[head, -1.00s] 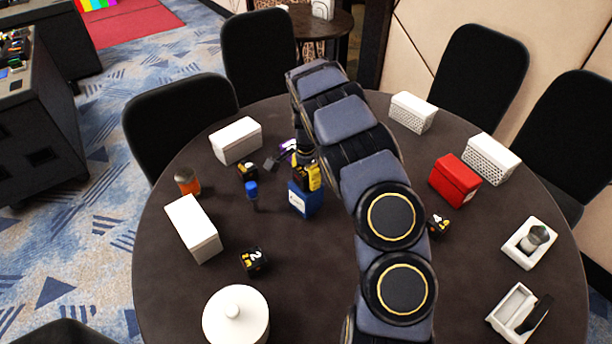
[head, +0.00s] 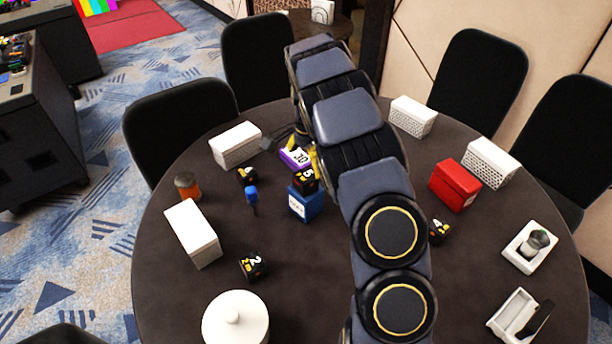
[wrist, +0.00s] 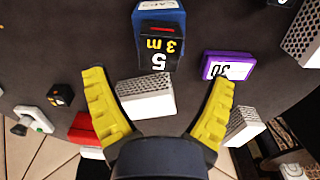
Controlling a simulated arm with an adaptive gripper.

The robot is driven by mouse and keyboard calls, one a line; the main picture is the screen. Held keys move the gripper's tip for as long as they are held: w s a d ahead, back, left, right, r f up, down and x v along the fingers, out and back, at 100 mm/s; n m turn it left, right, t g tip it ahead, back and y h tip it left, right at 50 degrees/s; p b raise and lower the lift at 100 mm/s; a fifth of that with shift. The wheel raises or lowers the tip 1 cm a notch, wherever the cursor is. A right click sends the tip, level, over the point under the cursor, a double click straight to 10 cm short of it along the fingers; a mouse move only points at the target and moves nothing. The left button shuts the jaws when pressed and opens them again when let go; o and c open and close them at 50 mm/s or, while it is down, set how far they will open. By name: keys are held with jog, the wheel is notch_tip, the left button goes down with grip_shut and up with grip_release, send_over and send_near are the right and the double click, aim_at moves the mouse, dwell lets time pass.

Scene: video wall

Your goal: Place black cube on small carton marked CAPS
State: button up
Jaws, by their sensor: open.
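The black cube (head: 305,180), with a 5 on its face, rests on top of the small blue carton (head: 307,206). In the wrist view the cube (wrist: 158,50) shows "5" and "3 m", and the carton (wrist: 160,17) bears the word CAPS, partly cut by the top edge. My gripper (head: 306,150) is behind the cube in the head view, partly hidden by my arm. In the wrist view my gripper (wrist: 162,76) has its yellow fingers spread wide and holds nothing. The cube lies beyond the fingertips, apart from them.
A purple box (head: 295,158) marked 30 lies close behind the carton. A blue-topped item (head: 252,196) and another black cube (head: 247,175) stand to the left. A red box (head: 455,185) and white boxes stand around. The front middle of the round table (head: 310,280) is clear.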

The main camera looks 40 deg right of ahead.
aim_at(305, 177)
notch_tip(305, 177, up, 5)
jog(key=shift+r, duration=0.1)
jog(key=s+a+r+n+g, duration=0.1)
jog(key=s+a+r+n, duration=0.8)
jog(key=s+a, duration=0.6)
jog(key=s+a+n, duration=0.4)
jog(key=s, duration=0.4)
jog(key=s+a+n, duration=0.4)
jog(key=s+n, duration=0.1)
jog(key=s, duration=0.3)
jog(key=shift+s+g, duration=0.15)
jog(key=shift+g, duration=0.15)
